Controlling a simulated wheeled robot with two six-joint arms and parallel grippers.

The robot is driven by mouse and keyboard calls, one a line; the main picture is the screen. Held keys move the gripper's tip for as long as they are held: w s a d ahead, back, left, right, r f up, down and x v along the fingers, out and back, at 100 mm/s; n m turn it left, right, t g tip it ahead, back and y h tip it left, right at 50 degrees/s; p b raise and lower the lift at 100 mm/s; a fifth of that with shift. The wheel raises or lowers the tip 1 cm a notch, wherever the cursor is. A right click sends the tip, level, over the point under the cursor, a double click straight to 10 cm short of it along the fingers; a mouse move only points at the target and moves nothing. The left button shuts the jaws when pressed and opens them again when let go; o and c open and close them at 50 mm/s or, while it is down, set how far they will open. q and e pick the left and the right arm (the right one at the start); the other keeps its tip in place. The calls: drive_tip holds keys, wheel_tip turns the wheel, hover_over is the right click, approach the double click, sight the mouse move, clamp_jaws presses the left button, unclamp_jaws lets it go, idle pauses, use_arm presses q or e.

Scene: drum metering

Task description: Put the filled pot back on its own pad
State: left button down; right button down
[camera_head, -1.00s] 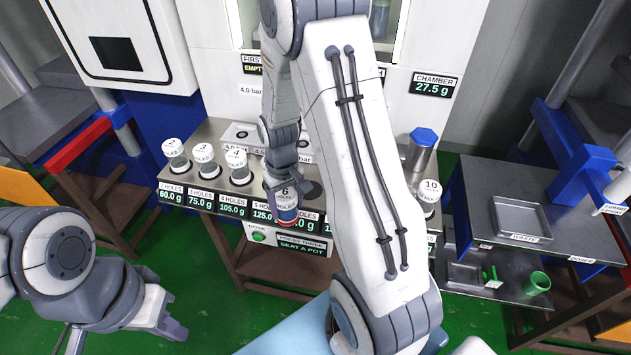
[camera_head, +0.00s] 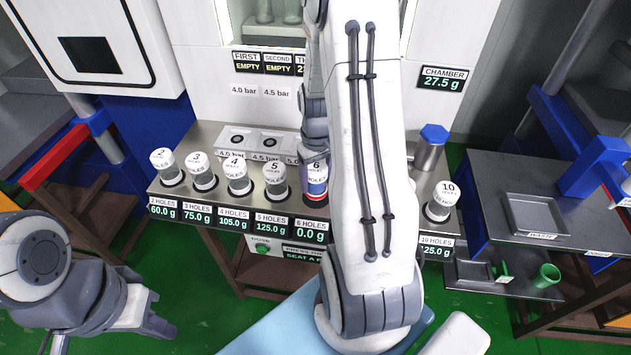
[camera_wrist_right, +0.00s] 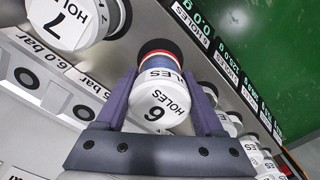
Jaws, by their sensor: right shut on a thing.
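The pot marked 6 HOLES (camera_head: 317,178) has a white lid and red and blue bands. My right gripper (camera_wrist_right: 160,100) is shut around it, one finger on each side. In the head view my right arm covers most of this gripper. The wrist view shows a dark round pad (camera_wrist_right: 157,45) at the pot's base, between the 7 HOLES pot and the rest of the row. Whether the base touches it is unclear. The 6 HOLES display (camera_head: 312,231) reads 0.0 g. My left gripper (camera_head: 160,318) hangs at the lower left, away from the pots; its opening is unclear.
Pots 2, 3, 4 and 5 (camera_head: 274,180) stand on the bench to the left. Pot 7 (camera_wrist_right: 62,22) stands close beside the held pot. Pot 10 (camera_head: 441,201) and a blue-capped cylinder (camera_head: 431,147) are to the right. A waste tray (camera_head: 536,213) lies further right.

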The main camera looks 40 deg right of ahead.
drive_tip(key=shift+f, duration=0.8)
drive_tip(key=shift+f, duration=0.2)
unclamp_jaws()
wheel_tip(320, 180, up, 12)
drive_tip(key=shift+a+r, duration=0.1)
drive_tip(key=shift+r, duration=0.15)
drive_tip(key=s+a+r+n, duration=0.2)
drive_tip(key=a+n, duration=0.2)
drive_tip(key=a, duration=1.5)
drive_tip(key=s+a+n+y, duration=0.1)
drive_tip(key=s+a+n, duration=0.4)
drive_tip(key=s+a, duration=0.7)
drive_tip(key=shift+s+r, duration=0.35)
drive_tip(key=shift+s, duration=0.7)
